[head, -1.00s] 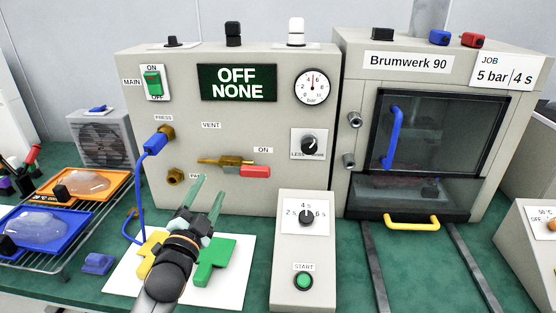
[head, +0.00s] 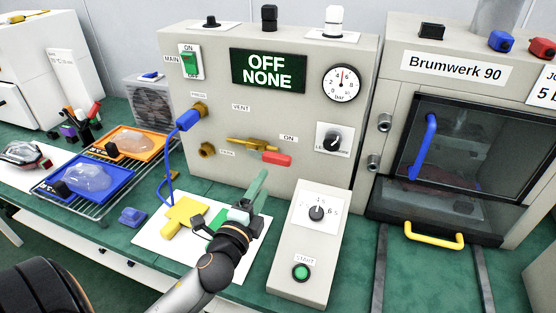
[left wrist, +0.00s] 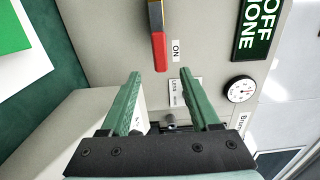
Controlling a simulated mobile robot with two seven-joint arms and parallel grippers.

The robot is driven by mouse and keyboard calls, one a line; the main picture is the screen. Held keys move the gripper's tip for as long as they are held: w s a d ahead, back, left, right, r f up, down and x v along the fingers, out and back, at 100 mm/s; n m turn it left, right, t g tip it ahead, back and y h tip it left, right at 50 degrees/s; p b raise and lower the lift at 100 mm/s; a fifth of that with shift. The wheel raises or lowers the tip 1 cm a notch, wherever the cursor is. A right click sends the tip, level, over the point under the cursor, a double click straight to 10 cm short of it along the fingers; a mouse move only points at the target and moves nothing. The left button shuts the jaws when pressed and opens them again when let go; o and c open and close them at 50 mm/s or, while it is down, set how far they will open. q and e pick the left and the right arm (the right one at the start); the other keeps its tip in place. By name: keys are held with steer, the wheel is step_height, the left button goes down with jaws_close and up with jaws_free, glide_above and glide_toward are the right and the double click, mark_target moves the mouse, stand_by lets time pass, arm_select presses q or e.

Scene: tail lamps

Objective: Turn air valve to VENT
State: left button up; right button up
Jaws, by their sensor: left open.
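The air valve (head: 250,145) is on the front of the grey control box. Its brass body carries a lever with a red grip (head: 276,158) that points right, toward the ON label (head: 289,138). The VENT label (head: 241,107) is above and left of the valve. My left gripper (head: 256,190) is open and empty, in front of the panel and below the red grip. In the left wrist view the red grip (left wrist: 160,52) lies ahead of and between the green fingers (left wrist: 157,95), apart from them. My right gripper is not in view.
The display (head: 268,71) reads OFF NONE. A timer box with a green START button (head: 301,272) stands right of my left gripper. A blue hose plug (head: 187,119) is left of the valve.

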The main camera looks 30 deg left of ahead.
mark_target(277, 162)
arm_select(q)
steer(key=p+x, duration=0.1)
steer(key=x, duration=0.9)
steer(key=shift+s, duration=0.1)
jaws_close()
stand_by(1.2)
